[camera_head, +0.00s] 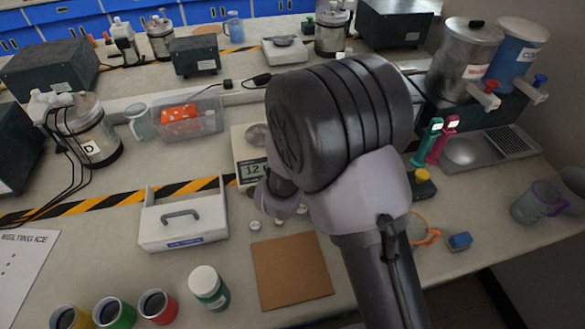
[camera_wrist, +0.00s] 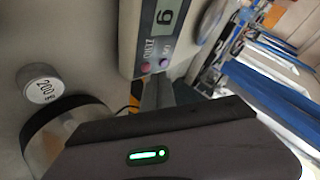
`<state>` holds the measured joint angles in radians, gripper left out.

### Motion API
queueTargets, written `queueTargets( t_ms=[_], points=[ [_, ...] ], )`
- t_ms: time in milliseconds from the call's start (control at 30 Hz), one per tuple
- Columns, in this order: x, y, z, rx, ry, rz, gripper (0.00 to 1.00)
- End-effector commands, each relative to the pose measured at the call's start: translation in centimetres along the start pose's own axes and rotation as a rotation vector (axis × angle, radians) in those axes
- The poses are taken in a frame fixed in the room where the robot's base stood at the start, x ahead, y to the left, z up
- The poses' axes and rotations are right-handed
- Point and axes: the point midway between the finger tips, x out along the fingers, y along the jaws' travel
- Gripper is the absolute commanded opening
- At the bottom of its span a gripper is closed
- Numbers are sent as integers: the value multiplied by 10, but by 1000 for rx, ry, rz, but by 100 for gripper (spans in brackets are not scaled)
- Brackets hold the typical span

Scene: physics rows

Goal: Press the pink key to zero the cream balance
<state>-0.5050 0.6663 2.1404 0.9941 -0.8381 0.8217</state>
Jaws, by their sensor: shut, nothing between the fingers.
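The cream balance (camera_head: 238,150) stands mid-bench in the head view, partly hidden behind my arm; its display reads digits starting with 12. In the wrist view the balance (camera_wrist: 130,40) is at the top, turned sideways, with part of its display visible. Two small round keys sit below the display: a pinkish key (camera_wrist: 146,67) and a more purple key (camera_wrist: 163,62). My gripper (camera_wrist: 155,86) is shut and empty, its fingertips close to the keys in the picture. I cannot tell whether they touch. The fingertips are hidden in the head view.
A 200 g weight (camera_wrist: 40,88) stands near my gripper. In the head view a white carrier box (camera_head: 183,222) is left of the balance, a brown mat (camera_head: 291,272) in front, and a green-labelled jar (camera_head: 208,288) beside the mat. Several small weights lie between balance and mat.

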Motion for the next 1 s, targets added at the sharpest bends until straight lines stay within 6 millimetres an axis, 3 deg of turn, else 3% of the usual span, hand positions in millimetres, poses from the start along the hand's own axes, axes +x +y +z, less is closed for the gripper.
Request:
queueTargets(
  t_ms=[1000],
  points=[
    [6, 4, 4, 0, 0, 0, 0]
  ],
)
